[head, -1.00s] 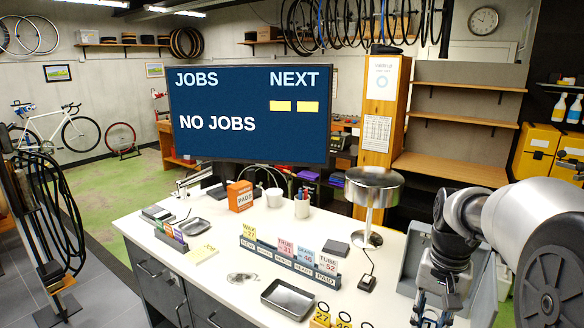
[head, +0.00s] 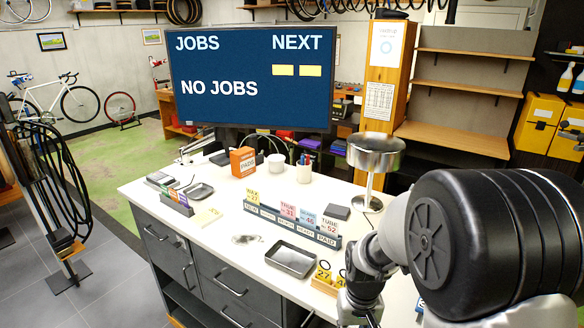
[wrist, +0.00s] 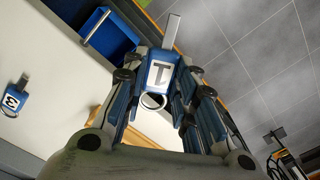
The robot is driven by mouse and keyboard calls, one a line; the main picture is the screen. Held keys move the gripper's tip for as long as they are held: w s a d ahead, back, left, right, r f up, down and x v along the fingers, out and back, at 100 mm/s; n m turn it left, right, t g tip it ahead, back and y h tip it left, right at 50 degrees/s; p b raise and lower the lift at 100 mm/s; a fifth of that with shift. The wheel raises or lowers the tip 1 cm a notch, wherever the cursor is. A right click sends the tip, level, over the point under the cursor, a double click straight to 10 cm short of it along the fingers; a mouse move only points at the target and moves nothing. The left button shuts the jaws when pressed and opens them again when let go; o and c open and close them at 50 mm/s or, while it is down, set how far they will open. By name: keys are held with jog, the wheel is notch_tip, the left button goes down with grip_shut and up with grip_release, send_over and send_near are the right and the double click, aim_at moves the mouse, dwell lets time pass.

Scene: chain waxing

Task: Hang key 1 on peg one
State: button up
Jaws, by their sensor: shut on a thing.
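In the wrist view my gripper (wrist: 163,70) is shut on key 1 (wrist: 159,77), a blue tag with a white label marked "1". Its grey metal shank points up in the picture and its ring lies between the fingers. Another blue-tagged key (wrist: 14,97), marked "3", lies or hangs against a pale surface at the left. In the head view my gripper (head: 358,307) is at the bottom edge and mostly cut off; the held key cannot be made out there. I cannot identify peg one in either view.
The white counter (head: 225,262) holds a metal tray (head: 291,260), a rack of labelled cards (head: 290,226), yellow number tags (head: 323,277) and a lamp (head: 374,160). Grey floor tiles (wrist: 255,50) show at right.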

notch_tip(320, 180, down, 14)
jog(key=b, duration=1.3)
jog(key=shift+d+r, duration=0.15)
jog(key=shift+r, duration=0.05)
